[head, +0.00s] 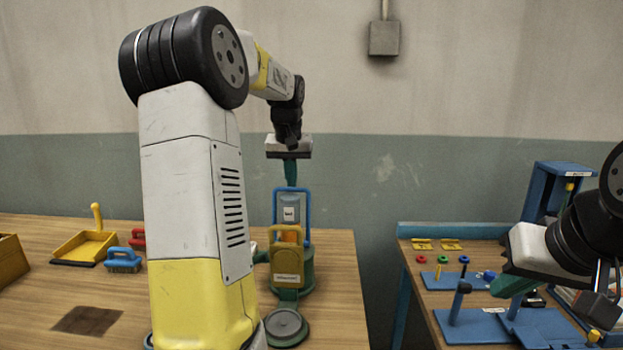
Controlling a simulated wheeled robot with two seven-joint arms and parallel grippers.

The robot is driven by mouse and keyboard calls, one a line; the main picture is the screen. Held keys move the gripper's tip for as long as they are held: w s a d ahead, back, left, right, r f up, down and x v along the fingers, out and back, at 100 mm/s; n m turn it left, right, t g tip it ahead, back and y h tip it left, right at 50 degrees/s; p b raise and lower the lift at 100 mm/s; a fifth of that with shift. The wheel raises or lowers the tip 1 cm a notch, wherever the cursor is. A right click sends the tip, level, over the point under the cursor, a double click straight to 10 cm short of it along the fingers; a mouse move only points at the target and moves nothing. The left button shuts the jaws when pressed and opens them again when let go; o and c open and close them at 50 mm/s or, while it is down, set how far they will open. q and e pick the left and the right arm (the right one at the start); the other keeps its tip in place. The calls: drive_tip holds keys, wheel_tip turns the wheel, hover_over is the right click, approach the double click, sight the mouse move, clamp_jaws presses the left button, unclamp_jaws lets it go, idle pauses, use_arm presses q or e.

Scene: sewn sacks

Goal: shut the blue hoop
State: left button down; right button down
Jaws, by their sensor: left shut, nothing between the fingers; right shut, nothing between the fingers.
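The blue hoop (308,213) stands upright on a green fixture (306,268) near the right side of the left table. A grey-blue cylinder (289,202) with a white label shows inside the hoop. An orange-yellow block (287,263) with a label stands in front of the hoop's lower part. My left gripper (291,182) points down with its green fingers shut and empty, at the hoop's top bar. I cannot tell whether they touch. My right gripper (511,288) is shut and empty, low over the right table.
My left arm hides part of the left table. A yellow dustpan (85,247), a blue brush (123,262) and a red item (137,239) lie at left. The right table holds blue plates (470,328), small rings and a blue stand (541,190). A gap separates the tables.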

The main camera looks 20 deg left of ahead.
sight(290, 194)
use_arm(q)
drive_tip(key=shift+t, duration=0.8)
drive_tip(key=s, duration=0.2)
drive_tip(key=s+d, duration=0.1)
drive_tip(key=s, duration=0.1)
drive_tip(key=shift+r, duration=0.4)
drive_tip(key=shift+s+d+f, duration=0.1)
drive_tip(key=shift+s, duration=0.1)
